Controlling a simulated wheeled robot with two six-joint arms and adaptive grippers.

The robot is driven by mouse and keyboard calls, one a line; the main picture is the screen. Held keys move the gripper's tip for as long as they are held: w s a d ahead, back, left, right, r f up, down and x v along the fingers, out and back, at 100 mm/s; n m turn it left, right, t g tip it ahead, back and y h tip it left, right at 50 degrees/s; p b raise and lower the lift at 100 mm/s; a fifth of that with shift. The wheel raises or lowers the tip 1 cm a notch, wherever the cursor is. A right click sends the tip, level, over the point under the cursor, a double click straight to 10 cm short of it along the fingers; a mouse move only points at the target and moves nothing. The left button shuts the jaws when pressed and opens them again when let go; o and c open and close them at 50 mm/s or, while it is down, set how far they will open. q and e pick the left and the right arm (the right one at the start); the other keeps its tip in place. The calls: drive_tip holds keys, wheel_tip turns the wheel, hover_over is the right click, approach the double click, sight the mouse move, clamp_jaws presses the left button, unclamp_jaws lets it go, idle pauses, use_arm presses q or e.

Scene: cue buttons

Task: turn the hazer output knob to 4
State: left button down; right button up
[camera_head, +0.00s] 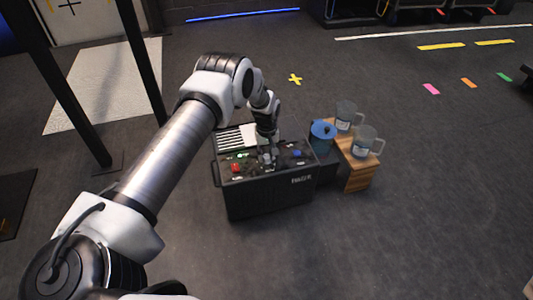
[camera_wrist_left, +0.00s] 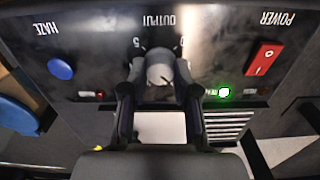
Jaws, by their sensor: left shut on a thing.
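The hazer (camera_head: 262,200) is a black box on the floor in the middle of the head view. My left gripper (camera_head: 268,157) reaches down onto its top panel. In the left wrist view the panel appears upside down, with the grey output knob (camera_wrist_left: 159,66) under the word OUTPUT. A 5 shows to the left of the knob and a partly covered 0 to its right. My left gripper (camera_wrist_left: 160,78) is shut on the knob, one finger on each side. The fingers hide much of the dial, and the knob's exact setting cannot be read. My right gripper is not in view.
The panel also has a blue HAZE button (camera_wrist_left: 60,69), a red POWER switch (camera_wrist_left: 263,59) and a lit green lamp (camera_wrist_left: 224,92). A blue canister (camera_head: 322,137) and two clear jugs (camera_head: 365,142) on a wooden crate (camera_head: 358,174) stand close to the right. Surrounding floor is mostly clear.

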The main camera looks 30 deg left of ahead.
use_arm(q)
drive_tip(key=m, duration=0.5)
drive_tip(key=shift+f+m, duration=0.1)
drive_tip(key=shift+m, duration=0.2)
drive_tip(key=m, duration=0.6)
drive_tip(key=shift+b, duration=0.4)
drive_tip(key=m+b, duration=0.1)
drive_tip(key=m, duration=0.5)
drive_tip(key=shift+m, duration=0.3)
drive_tip(key=m, duration=0.6)
drive_tip(key=shift+b, duration=0.35)
drive_tip(key=c, duration=0.9)
unclamp_jaws()
drive_tip(key=shift+o, duration=0.2)
